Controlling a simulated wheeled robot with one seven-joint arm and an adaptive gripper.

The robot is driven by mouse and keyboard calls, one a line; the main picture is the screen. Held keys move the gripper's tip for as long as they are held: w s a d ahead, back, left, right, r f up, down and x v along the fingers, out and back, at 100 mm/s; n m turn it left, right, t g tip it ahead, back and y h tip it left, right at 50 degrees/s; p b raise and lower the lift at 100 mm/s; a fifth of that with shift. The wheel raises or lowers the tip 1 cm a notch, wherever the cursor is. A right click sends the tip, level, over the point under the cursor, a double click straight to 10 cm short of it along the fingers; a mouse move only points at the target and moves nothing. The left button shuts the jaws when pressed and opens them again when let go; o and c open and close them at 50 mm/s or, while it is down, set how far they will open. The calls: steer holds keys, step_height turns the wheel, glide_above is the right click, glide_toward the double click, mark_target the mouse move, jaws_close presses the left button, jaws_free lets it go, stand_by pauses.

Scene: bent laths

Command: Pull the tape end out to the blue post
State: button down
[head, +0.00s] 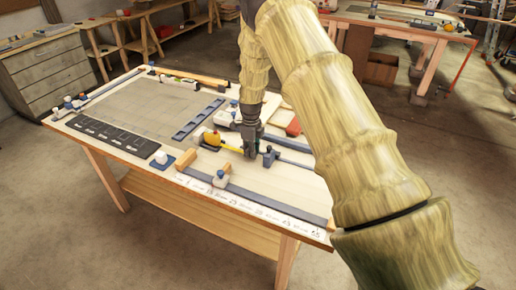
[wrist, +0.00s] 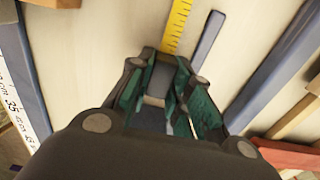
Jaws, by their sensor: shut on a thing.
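The yellow tape measure (head: 211,137) lies on the workbench, left of my gripper (head: 251,153) in the head view. Its yellow tape runs right from the case to my gripper. In the wrist view the tape (wrist: 178,25) comes down from the top edge into my gripper (wrist: 160,70). The gripper is shut on the tape end, low over the bench; the jaws hide the tip itself.
A blue-grey bar (wrist: 209,40) lies beside the tape. A long rail with a number scale (head: 255,203) runs along the bench's front edge. A red block (head: 293,127) lies behind my gripper. A black tray (head: 108,136) is at the left.

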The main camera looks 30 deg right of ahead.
steer(key=shift+a, duration=0.1)
steer(key=c, duration=1.3)
jaws_free()
step_height(320, 180, up, 12)
